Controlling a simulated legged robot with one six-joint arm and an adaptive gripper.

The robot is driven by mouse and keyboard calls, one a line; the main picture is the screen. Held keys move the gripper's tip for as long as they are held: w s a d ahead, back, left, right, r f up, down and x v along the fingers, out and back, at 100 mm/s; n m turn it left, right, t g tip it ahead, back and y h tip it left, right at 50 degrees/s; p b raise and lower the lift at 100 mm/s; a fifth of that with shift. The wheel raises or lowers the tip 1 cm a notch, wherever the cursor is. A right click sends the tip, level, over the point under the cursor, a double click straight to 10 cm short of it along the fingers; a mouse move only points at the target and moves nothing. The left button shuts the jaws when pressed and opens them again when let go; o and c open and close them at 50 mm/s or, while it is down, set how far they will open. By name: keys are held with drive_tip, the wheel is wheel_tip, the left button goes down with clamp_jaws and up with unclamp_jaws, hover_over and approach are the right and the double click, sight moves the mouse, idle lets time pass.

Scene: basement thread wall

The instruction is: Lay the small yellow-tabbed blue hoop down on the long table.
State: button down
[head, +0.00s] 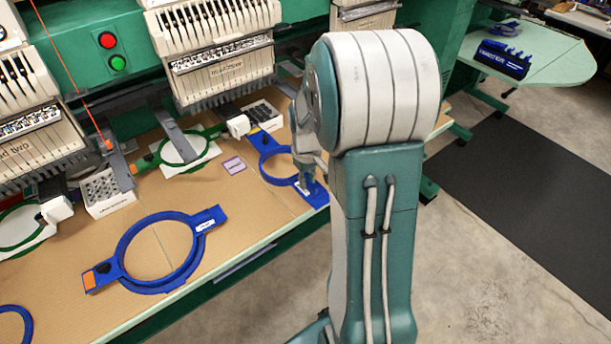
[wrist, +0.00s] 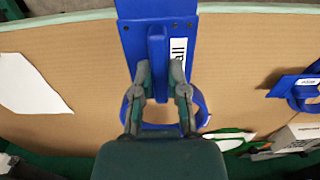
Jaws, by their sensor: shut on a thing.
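The small blue hoop (head: 271,153) is at the right end of the long table (head: 215,205), beside my arm. My gripper (head: 305,178) is shut on the raised ridge of its flat blue end plate. In the wrist view, both fingers of my gripper (wrist: 159,80) close on that ridge, beside a white label on the plate of the small hoop (wrist: 130,30). Part of its ring shows around the fingers; my gripper body hides the rest. The tab at its far end is too small to tell its colour surely. I cannot tell whether the hoop touches the tabletop.
A larger blue hoop with an orange tab (head: 165,250) lies left on the table. Green hoops (head: 183,147) and a small box of parts (head: 104,190) sit under the embroidery machine heads (head: 215,50). A small purple-edged card (head: 234,165) lies nearby. Bare tabletop shows between the two blue hoops.

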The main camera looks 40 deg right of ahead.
drive_tip(key=shift+f, duration=2.5)
drive_tip(key=c, duration=0.6)
unclamp_jaws()
